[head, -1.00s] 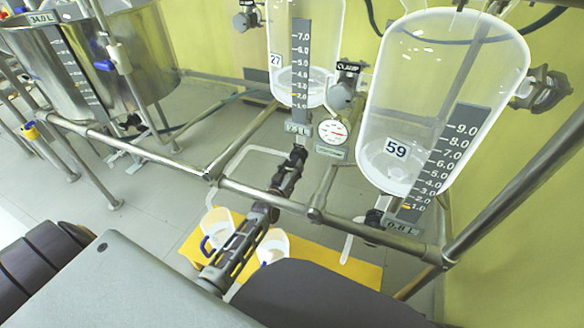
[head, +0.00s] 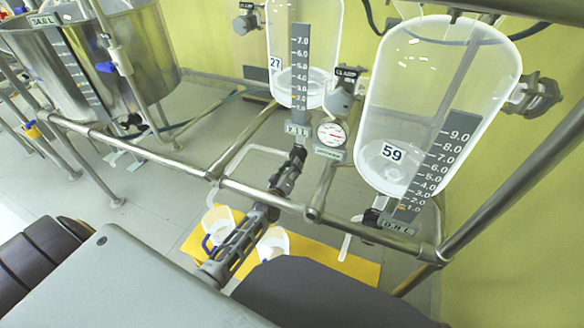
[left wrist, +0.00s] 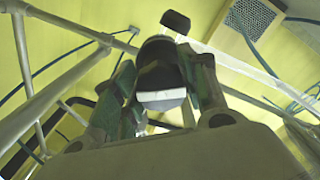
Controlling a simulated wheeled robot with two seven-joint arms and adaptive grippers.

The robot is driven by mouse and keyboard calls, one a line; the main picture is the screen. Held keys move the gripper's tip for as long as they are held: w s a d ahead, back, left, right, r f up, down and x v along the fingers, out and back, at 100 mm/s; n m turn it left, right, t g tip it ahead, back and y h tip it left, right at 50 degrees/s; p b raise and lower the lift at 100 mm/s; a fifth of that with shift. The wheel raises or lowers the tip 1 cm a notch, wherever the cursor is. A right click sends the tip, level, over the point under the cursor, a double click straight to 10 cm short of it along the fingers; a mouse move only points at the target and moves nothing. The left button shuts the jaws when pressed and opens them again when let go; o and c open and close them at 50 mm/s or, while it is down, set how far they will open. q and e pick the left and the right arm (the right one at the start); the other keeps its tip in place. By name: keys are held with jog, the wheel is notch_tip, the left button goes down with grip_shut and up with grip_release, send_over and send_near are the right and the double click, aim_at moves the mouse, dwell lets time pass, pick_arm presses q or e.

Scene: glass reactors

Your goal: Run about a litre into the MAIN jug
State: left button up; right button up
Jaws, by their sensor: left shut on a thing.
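A clear glass vessel labelled 27 (head: 322,40) hangs at the middle of the head view, with a little liquid low in it and a grey scale on its front. My left gripper (head: 288,170) is just below it, shut on a dark valve handle, which shows between the fingers in the left wrist view (left wrist: 162,75). A pale bent outlet pipe (head: 243,155) runs from there down to the left. Two whitish jugs, one left (head: 217,218) and one right (head: 274,242), stand below, partly hidden by my left arm. I cannot read which is MAIN. My right gripper is out of view.
A larger glass vessel labelled 59 (head: 430,80) hangs at the right. A steel tank (head: 140,60) stands at the left. A steel rail (head: 245,192) crosses in front of the vessels. The jugs stand on a yellow mat (head: 350,268). A round gauge (head: 331,133) sits beside vessel 27.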

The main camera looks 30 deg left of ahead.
pick_arm(q)
jog(key=o, duration=1.1)
jog(key=shift+c, duration=0.2)
jog(key=s, duration=1.2)
jog(key=shift+d, duration=0.3)
